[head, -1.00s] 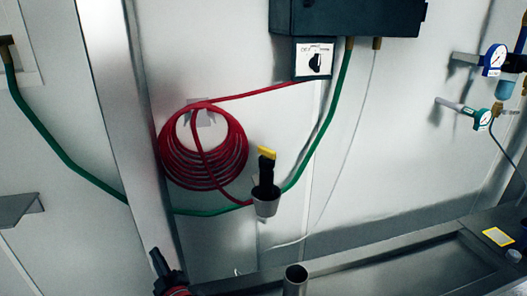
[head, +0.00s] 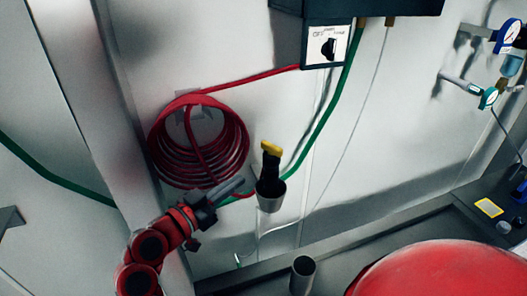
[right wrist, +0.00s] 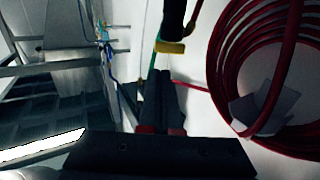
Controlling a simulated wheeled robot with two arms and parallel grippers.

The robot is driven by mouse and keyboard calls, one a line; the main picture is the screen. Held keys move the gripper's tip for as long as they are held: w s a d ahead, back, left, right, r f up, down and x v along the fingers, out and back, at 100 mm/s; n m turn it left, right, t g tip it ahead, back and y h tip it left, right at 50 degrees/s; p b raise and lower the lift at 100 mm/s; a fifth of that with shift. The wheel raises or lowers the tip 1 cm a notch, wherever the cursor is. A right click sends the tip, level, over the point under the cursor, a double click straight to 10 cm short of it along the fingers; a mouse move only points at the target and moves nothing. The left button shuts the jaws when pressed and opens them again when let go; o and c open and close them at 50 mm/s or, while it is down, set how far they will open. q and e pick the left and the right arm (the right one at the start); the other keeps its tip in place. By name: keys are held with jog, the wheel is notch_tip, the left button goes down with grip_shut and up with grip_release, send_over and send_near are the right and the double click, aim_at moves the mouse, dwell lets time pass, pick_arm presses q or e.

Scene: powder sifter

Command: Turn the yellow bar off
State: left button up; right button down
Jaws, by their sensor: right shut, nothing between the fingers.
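The yellow bar (head: 272,148) tops a black upright stem (head: 270,170) set in a grey cup (head: 270,198) in front of the wall. In the right wrist view the yellow bar (right wrist: 171,47) hangs at the top on its black stem, just beyond the fingertips. My right gripper (head: 238,184) is shut and empty, left of and a little below the bar, with a gap between them in the head view. Its closed fingers also show in the right wrist view (right wrist: 158,75). My left gripper is not in view.
A coiled red hose (head: 200,140) hangs on the wall close behind my right gripper. A green hose (head: 325,120) runs behind the cup. A control box with a switch panel (head: 325,48) is above. A metal tube (head: 302,274) stands below; gauges (head: 507,36) are far right.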

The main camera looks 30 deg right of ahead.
aim_at(275, 153)
jog(key=p+x, duration=0.4)
jog(key=x, duration=0.7)
jog(key=shift+w+d, duration=0.1)
jog(key=shift+w+d+f+p, duration=0.15)
jog(key=shift+w+d+p, duration=0.1)
jog(key=shift+d+p, duration=0.15)
